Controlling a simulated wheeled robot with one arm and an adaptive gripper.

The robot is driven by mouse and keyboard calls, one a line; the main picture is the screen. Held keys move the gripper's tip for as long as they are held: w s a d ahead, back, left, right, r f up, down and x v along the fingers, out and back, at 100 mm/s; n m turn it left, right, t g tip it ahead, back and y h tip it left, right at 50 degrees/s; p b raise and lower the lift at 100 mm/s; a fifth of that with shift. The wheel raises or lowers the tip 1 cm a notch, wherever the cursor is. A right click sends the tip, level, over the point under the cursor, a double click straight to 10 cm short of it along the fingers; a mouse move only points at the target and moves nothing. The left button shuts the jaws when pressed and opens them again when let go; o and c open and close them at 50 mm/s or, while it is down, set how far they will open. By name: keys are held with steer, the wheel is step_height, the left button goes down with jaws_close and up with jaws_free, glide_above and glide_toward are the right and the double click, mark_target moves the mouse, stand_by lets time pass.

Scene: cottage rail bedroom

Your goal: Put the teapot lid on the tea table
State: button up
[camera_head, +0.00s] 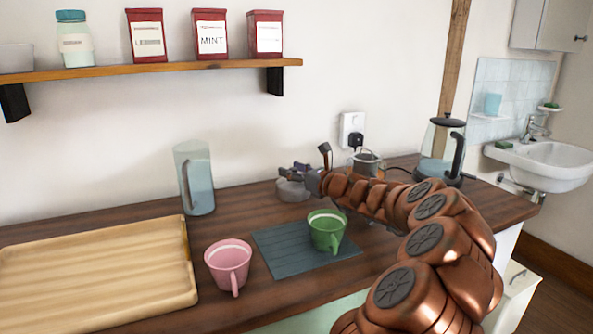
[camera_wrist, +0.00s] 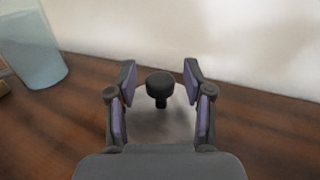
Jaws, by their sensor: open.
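A round black knob (camera_wrist: 159,86) stands between the open fingers of my gripper (camera_wrist: 159,95) in the wrist view, with a gap on each side. A pale grey body shows under the knob. In the head view, a low grey rounded piece (camera_head: 292,192) sits on the dark wooden counter (camera_head: 222,226) right below my gripper (camera_head: 297,173), probably the teapot lid; whether a pot is under it, I cannot tell. No separate tea table is clear; a light wooden tray (camera_head: 95,262) lies on the counter at the left.
A pink cup (camera_head: 229,260) stands right of the tray. A green cup (camera_head: 327,230) stands on a slate mat (camera_head: 275,250) near my arm. A tall glass jug (camera_head: 195,180) stands at the back. A glass kettle (camera_head: 436,150) and a metal pot (camera_head: 367,160) are at the right.

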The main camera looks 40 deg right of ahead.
steer(key=shift+s+r, duration=0.2)
steer(key=s, duration=0.4)
steer(key=s+p, duration=0.1)
steer(key=s, duration=0.6)
steer(key=shift+s+d, duration=0.3)
steer(key=shift+d, duration=0.05)
steer(key=shift+w, duration=0.1)
